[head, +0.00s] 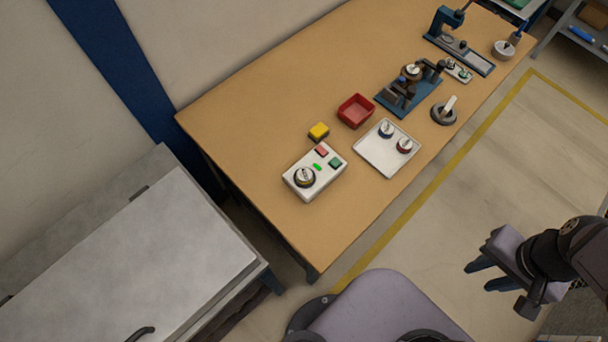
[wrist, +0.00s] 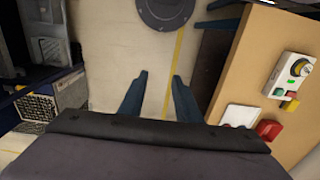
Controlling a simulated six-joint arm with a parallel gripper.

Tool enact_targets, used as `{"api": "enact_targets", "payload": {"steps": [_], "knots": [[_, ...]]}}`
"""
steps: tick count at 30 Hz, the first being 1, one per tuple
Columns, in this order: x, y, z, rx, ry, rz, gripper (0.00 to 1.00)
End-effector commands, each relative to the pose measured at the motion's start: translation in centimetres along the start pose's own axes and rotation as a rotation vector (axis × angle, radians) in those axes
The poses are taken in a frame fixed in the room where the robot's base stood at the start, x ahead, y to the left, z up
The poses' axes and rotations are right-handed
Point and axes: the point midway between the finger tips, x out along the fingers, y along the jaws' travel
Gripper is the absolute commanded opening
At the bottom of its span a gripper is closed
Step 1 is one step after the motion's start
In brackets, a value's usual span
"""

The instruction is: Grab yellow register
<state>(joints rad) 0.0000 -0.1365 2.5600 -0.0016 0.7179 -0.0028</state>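A small yellow block (head: 319,131) lies on the wooden table, between the white control box and the red bin; no other yellow part that could be the register stands out. It also shows small near the right edge of the wrist view (wrist: 291,105). My gripper (head: 479,276) is off the table, over the floor at the lower right of the head view, well apart from the yellow block. In the wrist view its two blue fingers (wrist: 157,78) are spread apart with nothing between them.
The white control box (head: 315,170) has a dial and coloured buttons. A red bin (head: 356,111), a white tray (head: 375,157) with two round parts, and a blue fixture (head: 408,97) stand to its right. A grey cabinet (head: 130,265) is at left. The table's near-left area is clear.

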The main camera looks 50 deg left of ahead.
Motion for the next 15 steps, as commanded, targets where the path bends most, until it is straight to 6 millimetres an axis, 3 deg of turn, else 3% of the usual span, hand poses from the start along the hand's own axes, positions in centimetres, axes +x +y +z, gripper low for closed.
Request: {"api": "enact_targets", "payload": {"steps": [1, 3, 15], "knots": [[0.0, 0.0, 0.0, 0.0, 0.0, 0.0, 0.43], [0.0, 0.0, 0.0, 0.0, 0.0, 0.0, 0.57], [0.5, -0.23, 0.13, -0.049, -0.013, 0.015, 0.57]]}}
